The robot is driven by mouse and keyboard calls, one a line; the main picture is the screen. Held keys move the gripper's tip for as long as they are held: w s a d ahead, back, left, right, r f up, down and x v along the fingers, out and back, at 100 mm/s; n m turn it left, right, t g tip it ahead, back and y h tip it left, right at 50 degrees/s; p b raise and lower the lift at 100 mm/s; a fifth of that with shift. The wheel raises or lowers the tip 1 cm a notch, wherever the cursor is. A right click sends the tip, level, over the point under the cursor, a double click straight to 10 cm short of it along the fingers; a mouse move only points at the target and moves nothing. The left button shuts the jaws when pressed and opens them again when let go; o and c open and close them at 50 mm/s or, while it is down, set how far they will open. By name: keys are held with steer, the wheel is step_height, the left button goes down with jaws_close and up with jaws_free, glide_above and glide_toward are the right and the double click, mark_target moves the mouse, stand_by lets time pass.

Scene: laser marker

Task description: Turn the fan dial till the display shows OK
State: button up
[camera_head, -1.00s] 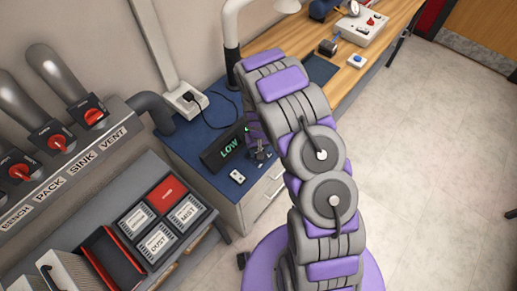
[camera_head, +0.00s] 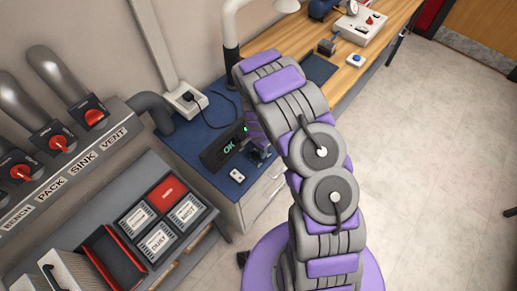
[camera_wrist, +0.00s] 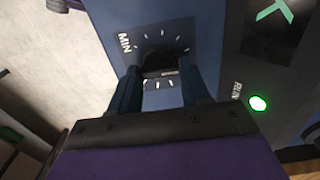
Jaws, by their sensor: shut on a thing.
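The display (camera_head: 229,146) on the dark box atop the blue cabinet reads OK in green in the head view. Part of its lit green text (camera_wrist: 275,12) shows at the top right of the wrist view. The black fan dial (camera_wrist: 160,62) sits inside a ring of white tick marks, with MIN to its left. My gripper (camera_wrist: 162,80) is shut on the dial, one finger on each side. The lower part of the dial and its pointer are hard to make out. In the head view my arm mostly hides the gripper and dial.
A green lamp (camera_wrist: 258,103) marked RUN glows beside the dial. A small white switch plate (camera_head: 237,176) lies on the blue cabinet top (camera_head: 190,148). Vent pipes with red handles (camera_head: 58,142) stand at left. A wooden bench (camera_head: 375,45) is behind; the floor at right is clear.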

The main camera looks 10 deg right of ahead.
mark_target(257, 151)
steer(key=m, duration=0.5)
steer(key=shift+m, duration=0.3)
stand_by(0.5)
steer(key=o, duration=1.1)
steer(key=shift+a, duration=0.2)
steer(key=shift+c, duration=0.2)
steer(key=shift+w+d+r, duration=0.1)
steer(key=shift+r, duration=0.45)
step_height(257, 151, up, 16)
steer(key=shift+p, duration=0.45)
steer(key=shift+r, duration=0.1)
